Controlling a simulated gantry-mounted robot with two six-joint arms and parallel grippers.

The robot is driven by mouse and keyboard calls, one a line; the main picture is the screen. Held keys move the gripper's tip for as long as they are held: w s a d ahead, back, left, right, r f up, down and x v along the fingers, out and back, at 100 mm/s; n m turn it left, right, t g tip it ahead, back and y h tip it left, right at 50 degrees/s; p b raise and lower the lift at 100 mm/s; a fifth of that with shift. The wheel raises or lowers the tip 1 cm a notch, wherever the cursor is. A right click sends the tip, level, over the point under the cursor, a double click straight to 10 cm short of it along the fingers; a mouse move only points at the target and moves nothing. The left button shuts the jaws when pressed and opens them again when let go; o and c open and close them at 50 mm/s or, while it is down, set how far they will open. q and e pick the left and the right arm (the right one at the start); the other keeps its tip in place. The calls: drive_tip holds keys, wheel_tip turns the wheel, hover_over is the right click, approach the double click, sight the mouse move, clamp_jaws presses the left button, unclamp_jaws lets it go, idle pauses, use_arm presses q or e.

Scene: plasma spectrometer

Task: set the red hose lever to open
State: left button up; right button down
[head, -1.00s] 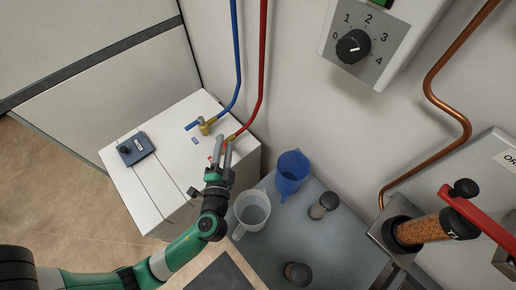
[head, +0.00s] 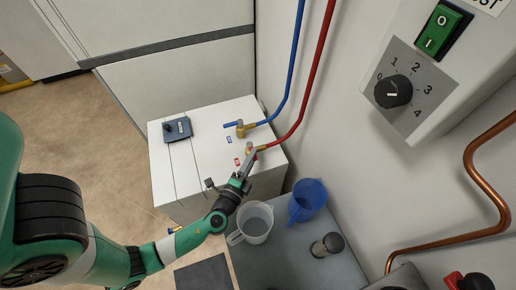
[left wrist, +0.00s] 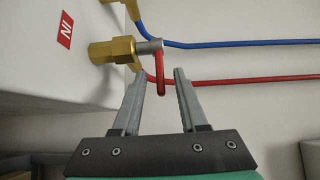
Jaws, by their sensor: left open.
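The red hose (head: 312,80) runs down the wall to a brass valve (head: 261,148) on top of the white cabinet. In the left wrist view, the brass valve (left wrist: 112,50) carries a grey stem, and the red lever (left wrist: 161,76) hangs down from it. My left gripper (head: 247,162) is at this valve in the head view and partly covers it. In the left wrist view, the open left gripper (left wrist: 160,88) has its fingertips on either side of the lever's lower end, with gaps visible. My right gripper is out of view.
The blue hose (head: 290,75) ends at a neighbouring brass valve with a blue lever (head: 231,124). A clear jug (head: 256,222) and a blue jug (head: 308,198) stand close to the forearm. A dark blue device (head: 178,128) sits on the cabinet's left part.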

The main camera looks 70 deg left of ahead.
sight(258, 148)
use_arm(q)
drive_tip(key=x, duration=0.4)
drive_tip(key=shift+w+a, duration=0.3)
clamp_jaws()
